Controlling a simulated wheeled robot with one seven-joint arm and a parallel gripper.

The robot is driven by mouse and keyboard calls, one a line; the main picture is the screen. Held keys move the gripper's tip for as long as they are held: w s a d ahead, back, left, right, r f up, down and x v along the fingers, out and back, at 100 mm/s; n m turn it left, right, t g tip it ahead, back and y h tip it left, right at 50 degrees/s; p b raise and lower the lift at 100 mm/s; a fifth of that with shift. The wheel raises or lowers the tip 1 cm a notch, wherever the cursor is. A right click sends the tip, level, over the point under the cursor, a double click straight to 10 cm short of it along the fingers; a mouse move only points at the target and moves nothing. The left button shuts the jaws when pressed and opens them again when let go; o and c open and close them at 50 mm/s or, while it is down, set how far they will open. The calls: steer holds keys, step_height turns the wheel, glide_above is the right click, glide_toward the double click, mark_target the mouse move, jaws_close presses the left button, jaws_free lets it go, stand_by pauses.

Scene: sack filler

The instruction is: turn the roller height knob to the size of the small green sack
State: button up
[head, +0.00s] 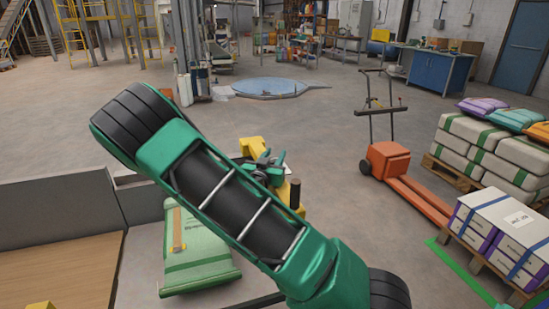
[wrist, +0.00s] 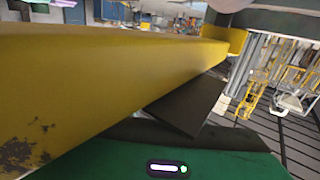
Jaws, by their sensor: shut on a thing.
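A green sack (head: 195,252) with a label and a tan strip lies flat at the lower left in the head view, partly behind my arm. My green and black arm crosses the middle of that view. Behind it are yellow machine parts (head: 252,147), with small green and dark parts among them. In the wrist view a worn yellow beam (wrist: 110,75) passes close in front of the camera. My gripper (wrist: 192,106) shows as a dark finger under the beam, above its green body. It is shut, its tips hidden. I cannot make out the knob or its scale.
A grey-walled bay with a tan board (head: 60,270) is at left. An orange pallet truck (head: 388,160) stands right of my arm. Pallets of sacks (head: 480,130) and white-purple boxes (head: 497,225) stand at far right. The floor behind the arm is mostly open.

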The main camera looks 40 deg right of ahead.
steer(key=shift+w+a+r+n+t+y, duration=0.1)
steer(key=shift+w+a+n+t+y, duration=0.1)
steer(key=shift+n+t+y, duration=0.5)
steer(key=shift+w, duration=0.1)
steer(key=o, duration=1)
